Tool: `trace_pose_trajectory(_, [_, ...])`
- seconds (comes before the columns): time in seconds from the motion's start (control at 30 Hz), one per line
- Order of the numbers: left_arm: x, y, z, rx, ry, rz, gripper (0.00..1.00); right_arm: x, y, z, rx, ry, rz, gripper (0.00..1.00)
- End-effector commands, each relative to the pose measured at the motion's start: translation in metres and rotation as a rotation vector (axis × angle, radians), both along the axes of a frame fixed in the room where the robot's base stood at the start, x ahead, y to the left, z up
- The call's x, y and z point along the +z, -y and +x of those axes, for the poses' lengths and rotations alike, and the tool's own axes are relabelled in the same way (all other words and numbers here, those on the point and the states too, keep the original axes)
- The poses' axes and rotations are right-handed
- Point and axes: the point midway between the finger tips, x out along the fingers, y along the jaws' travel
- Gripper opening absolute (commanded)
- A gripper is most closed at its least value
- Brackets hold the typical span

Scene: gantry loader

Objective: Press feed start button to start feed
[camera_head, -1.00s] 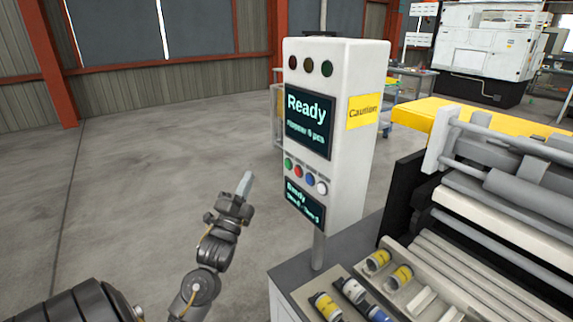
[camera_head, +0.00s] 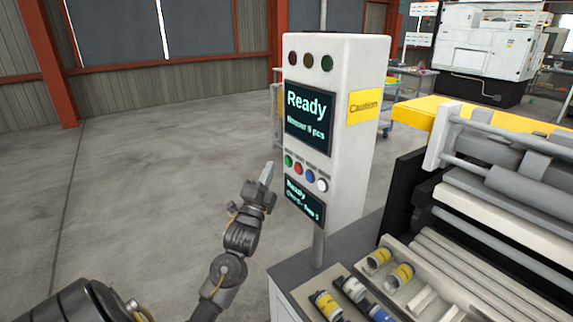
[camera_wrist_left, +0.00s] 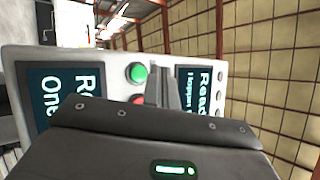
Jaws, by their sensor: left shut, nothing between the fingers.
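The white control box (camera_head: 345,130) stands upright on a post, its upper screen (camera_head: 308,118) reading "Ready". Below that screen is a row of buttons: green (camera_head: 288,161), red (camera_head: 298,168), blue (camera_head: 310,175) and white (camera_head: 321,184). My left gripper (camera_head: 267,174) is shut and empty, just left of the green button in the head view. In the left wrist view the shut fingers (camera_wrist_left: 162,90) point at the panel beside the green button (camera_wrist_left: 135,74) and partly cover the red one (camera_wrist_left: 138,99). I cannot tell whether they touch the panel. My right gripper is not in view.
A lower screen (camera_head: 304,202) sits under the buttons. A yellow caution label (camera_head: 363,104) is on the box's side. At right is a machine with rollers (camera_head: 500,185), and several yellow, white and blue cylinders (camera_head: 326,304) lie in front of it. The floor at left is clear.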

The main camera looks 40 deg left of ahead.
Motion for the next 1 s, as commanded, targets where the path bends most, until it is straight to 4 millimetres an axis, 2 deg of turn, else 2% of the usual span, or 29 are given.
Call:
trace_pose_trajectory(0.1, [0.000,0.003,0.011,-0.001,0.000,0.000,0.00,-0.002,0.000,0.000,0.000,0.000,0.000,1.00])
trace_pose_trajectory(0.3, [0.000,0.006,0.019,0.000,0.000,0.000,0.00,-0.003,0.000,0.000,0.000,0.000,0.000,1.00])
trace_pose_trajectory(1.0, [0.000,0.006,0.020,0.000,0.000,0.000,0.00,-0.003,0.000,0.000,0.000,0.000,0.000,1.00])
